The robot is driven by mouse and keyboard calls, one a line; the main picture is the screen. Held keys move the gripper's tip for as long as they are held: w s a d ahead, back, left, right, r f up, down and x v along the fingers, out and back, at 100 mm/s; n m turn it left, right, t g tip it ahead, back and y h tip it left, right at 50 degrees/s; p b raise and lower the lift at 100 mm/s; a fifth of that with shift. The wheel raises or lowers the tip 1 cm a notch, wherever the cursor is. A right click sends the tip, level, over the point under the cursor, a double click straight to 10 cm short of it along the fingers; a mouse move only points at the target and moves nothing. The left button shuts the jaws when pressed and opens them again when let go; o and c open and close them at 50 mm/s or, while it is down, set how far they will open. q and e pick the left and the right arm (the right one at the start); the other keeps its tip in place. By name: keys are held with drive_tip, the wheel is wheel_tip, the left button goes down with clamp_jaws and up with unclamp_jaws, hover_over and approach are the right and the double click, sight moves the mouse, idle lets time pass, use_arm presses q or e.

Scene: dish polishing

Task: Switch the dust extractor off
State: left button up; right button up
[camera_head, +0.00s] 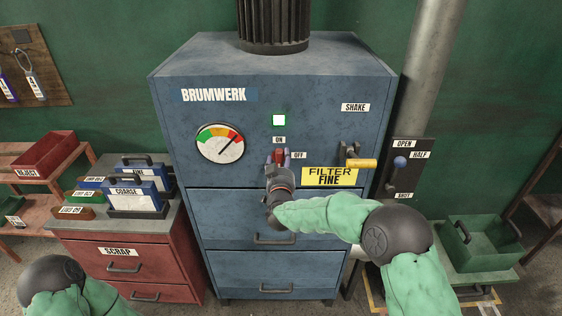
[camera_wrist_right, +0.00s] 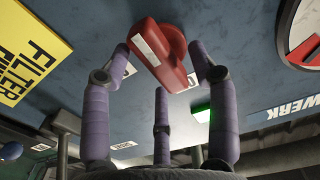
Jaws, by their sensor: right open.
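The dust extractor is a blue metal cabinet (camera_head: 235,115) in the middle of the head view. Its red rotary switch (camera_head: 280,154) sits on the front, with an ON label (camera_head: 279,140) above and an OFF label (camera_head: 299,155) to the right. In the right wrist view the red switch (camera_wrist_right: 165,55) has a white mark and lies slanted between my fingers. My right gripper (camera_head: 279,161) is open, its fingers (camera_wrist_right: 160,50) around the switch; contact is unclear. The indicator lamp (camera_head: 279,120) is lit, green-edged. The gauge needle (camera_head: 220,142) points up and right. My left gripper is out of view.
A blue-knobbed lever (camera_head: 400,163) is farther right. A red SCRAP cabinet (camera_head: 125,262) with filter cassettes stands left. A green bin (camera_head: 480,245) stands right.

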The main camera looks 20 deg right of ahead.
drive_tip(key=shift+w, duration=0.15)
drive_tip(key=c, duration=1.1)
drive_tip(key=shift+c, duration=0.2)
